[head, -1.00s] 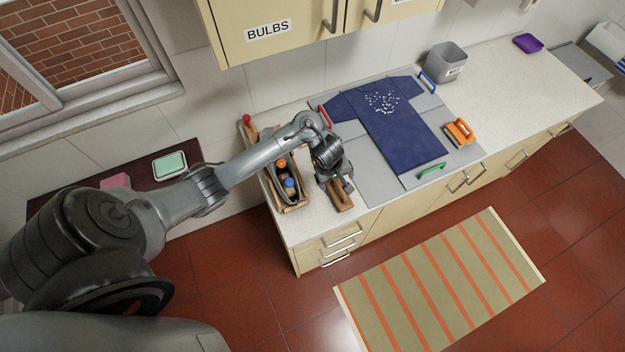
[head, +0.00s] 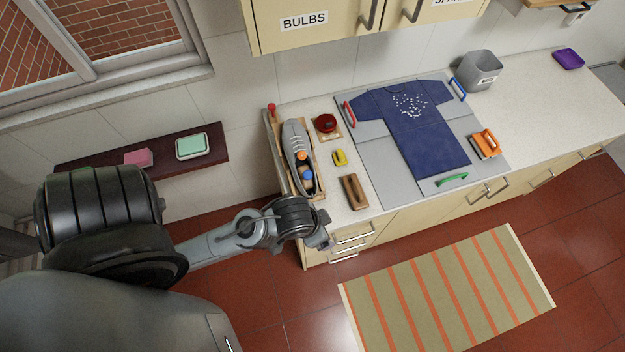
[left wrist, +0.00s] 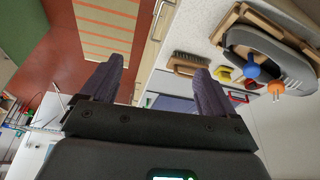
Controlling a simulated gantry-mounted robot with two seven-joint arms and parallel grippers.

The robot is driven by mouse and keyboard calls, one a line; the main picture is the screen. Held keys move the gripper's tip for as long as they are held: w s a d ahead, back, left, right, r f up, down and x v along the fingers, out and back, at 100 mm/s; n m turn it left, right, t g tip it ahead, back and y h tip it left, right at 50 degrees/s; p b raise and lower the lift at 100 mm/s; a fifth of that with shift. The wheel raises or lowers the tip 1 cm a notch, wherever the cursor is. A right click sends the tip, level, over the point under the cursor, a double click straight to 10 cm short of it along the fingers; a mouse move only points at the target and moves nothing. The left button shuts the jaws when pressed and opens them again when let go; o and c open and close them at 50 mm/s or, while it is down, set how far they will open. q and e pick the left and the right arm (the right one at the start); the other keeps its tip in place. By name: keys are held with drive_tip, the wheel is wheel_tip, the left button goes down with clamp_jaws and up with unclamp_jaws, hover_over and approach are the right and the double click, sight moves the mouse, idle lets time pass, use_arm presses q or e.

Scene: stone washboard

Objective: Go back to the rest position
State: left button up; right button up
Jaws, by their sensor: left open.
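My left gripper (head: 322,240) is in front of the counter's near left corner in the head view, clear of the things on top. In the left wrist view its two dark fingers (left wrist: 158,85) are spread apart with nothing between them. My right gripper is in neither view. A brown brush (head: 354,191) lies on the counter near the front edge; it also shows in the left wrist view (left wrist: 187,64).
A blue shirt (head: 415,130) lies on a grey board with coloured handles. An orange brush (head: 486,144), a grey bin (head: 478,70) and a purple dish (head: 568,59) are on the counter (head: 530,110). A shelf (head: 105,165) is at left. The striped rug (head: 450,295) lies on open floor.

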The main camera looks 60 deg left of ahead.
use_arm(q)
drive_tip(key=shift+s+r+m, duration=0.2)
drive_tip(key=shift+s+r, duration=0.1)
drive_tip(key=shift+s, duration=0.2)
drive_tip(key=shift+s+r+m, duration=0.2)
drive_tip(key=shift+s+r, duration=0.05)
drive_tip(key=shift+s, duration=0.2)
